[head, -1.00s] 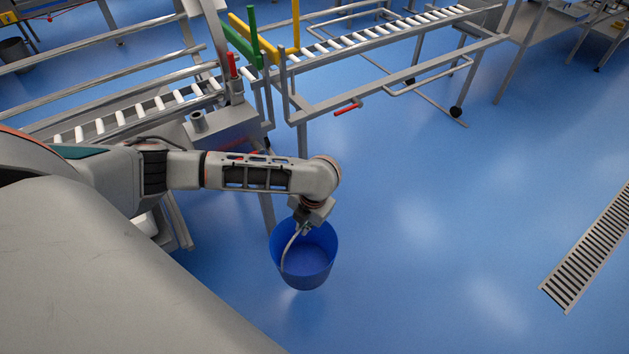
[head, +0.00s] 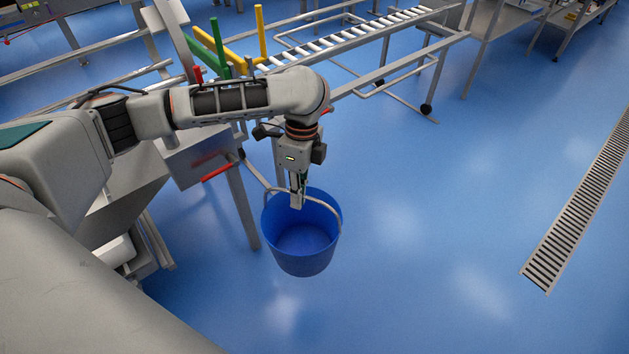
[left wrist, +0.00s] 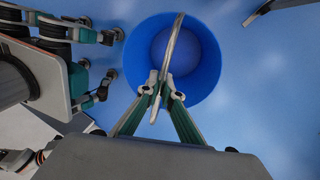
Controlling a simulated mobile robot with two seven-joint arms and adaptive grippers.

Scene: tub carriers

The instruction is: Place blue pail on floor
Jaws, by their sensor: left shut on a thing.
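The blue pail (head: 303,250) hangs upright in the head view, right of a steel table leg, and looks empty. Its metal handle (head: 325,204) arches over the rim. My left gripper (head: 297,203) is shut on the handle from above. In the left wrist view the pail (left wrist: 207,62) lies beyond my left gripper (left wrist: 162,90), with its round opening facing me and the handle running between the fingertips. Blue floor shows all around the pail. My right gripper is not in view.
A steel roller conveyor (head: 350,38) with yellow and green posts stands behind the pail. A steel table leg (head: 243,205) is close on the left. The blue floor (head: 420,230) is clear to the right, up to a drain grate (head: 580,205).

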